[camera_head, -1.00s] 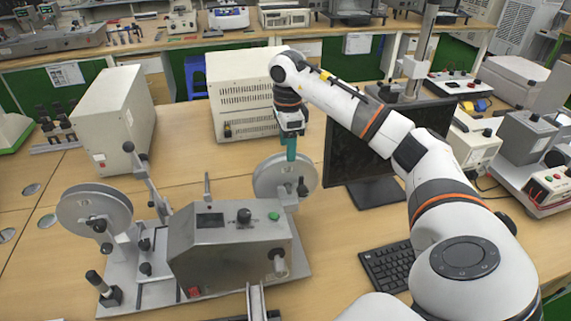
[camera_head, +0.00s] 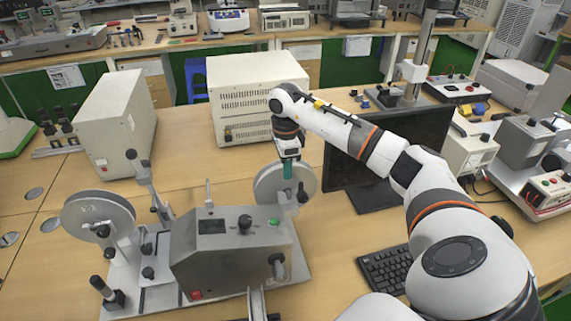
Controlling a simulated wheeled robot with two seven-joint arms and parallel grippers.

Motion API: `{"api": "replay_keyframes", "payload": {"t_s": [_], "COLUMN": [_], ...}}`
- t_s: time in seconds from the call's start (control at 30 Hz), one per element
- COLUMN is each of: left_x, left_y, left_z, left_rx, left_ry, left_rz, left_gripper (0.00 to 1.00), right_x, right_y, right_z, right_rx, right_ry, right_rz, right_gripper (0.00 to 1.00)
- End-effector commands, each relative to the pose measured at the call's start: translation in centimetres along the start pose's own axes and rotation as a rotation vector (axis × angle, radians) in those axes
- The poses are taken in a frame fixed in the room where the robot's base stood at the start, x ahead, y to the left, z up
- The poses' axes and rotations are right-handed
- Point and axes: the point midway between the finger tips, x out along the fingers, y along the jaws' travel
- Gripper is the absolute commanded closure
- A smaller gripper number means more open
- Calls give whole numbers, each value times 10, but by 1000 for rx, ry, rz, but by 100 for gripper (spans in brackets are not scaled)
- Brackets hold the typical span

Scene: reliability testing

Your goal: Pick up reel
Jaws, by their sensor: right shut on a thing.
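A grey, disc-shaped reel (camera_head: 267,187) stands upright at the right side of a metal winding machine (camera_head: 230,252). A second similar reel (camera_head: 97,215) is mounted upright at the machine's left side. My right gripper (camera_head: 288,184) points down at the right-hand reel, its teal fingers in front of the reel's upper middle and shut on it. The fingers and a dark knob cover part of the reel's right side. The exact contact is too small to see. My left gripper is not in view.
A monitor (camera_head: 388,150) stands just right of the reel, under my right arm, with a keyboard (camera_head: 386,268) in front. A white vented box (camera_head: 257,97) stands behind and a plain box (camera_head: 115,124) at back left. Bare wooden table (camera_head: 195,165) lies between them.

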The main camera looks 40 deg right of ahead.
Motion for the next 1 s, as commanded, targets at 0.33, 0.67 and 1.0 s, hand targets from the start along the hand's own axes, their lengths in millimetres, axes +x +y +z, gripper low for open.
{"api": "replay_keyframes", "payload": {"t_s": [0.33, 0.67, 1.0], "left_x": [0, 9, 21], "left_y": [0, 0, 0], "left_z": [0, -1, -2], "left_rx": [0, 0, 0], "left_ry": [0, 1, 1], "left_rz": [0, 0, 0], "left_gripper": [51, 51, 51], "right_x": [-1, -29, -108], "right_y": [0, 1, 1], "right_z": [0, 0, 0], "right_rx": [0, 1, 1], "right_ry": [1, 2, 4], "right_rz": [2, 7, 8], "right_gripper": [100, 100, 100]}}
